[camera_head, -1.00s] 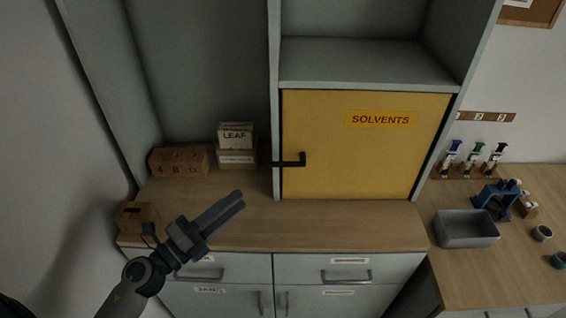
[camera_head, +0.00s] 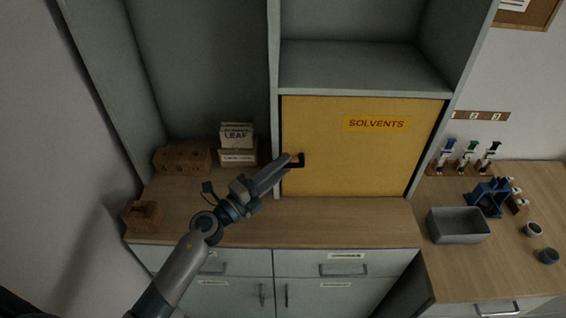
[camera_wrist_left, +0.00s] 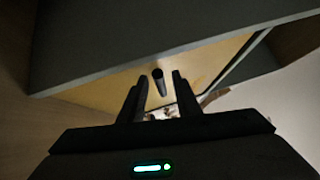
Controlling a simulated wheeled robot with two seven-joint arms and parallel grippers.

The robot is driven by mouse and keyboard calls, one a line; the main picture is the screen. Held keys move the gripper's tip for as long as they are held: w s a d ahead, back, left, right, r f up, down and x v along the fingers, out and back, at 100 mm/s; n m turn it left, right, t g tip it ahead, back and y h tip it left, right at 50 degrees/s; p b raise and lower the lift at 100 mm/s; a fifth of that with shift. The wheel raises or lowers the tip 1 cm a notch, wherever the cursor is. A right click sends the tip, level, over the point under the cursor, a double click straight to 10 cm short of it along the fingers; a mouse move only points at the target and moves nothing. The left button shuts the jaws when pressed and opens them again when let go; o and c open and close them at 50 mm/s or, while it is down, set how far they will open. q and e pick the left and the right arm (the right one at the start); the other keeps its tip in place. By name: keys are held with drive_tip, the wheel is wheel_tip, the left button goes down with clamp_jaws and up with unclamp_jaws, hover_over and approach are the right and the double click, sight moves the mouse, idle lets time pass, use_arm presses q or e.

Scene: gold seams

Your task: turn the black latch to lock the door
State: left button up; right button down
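The yellow door (camera_head: 350,150), labelled SOLVENTS, looks shut in its cabinet frame. The black latch (camera_head: 301,161) is at the door's left edge. Its short right end shows, and the rest is hidden behind my left gripper (camera_head: 289,161). In the left wrist view the latch (camera_wrist_left: 159,82) is a dark bar between my two spread fingers, with a gap on each side. My left gripper is open, with its fingertips around or just in front of the latch; I cannot tell how deep. My right gripper is not in view.
Above the door is an empty shelf (camera_head: 360,68). Left of the latch stand white boxes (camera_head: 237,145) and a wooden block (camera_head: 183,158). A wooden box (camera_head: 141,217) sits at the counter's left. The counter (camera_head: 345,212) below the door is clear. A grey tray (camera_head: 458,226) stands right.

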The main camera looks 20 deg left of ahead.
use_arm(q)
drive_tip(key=shift+w+d+r, duration=0.1)
drive_tip(key=shift+w+d, duration=0.2)
drive_tip(key=shift+w, duration=0.15)
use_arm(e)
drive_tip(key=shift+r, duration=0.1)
use_arm(q)
drive_tip(key=c, duration=0.7)
clamp_jaws()
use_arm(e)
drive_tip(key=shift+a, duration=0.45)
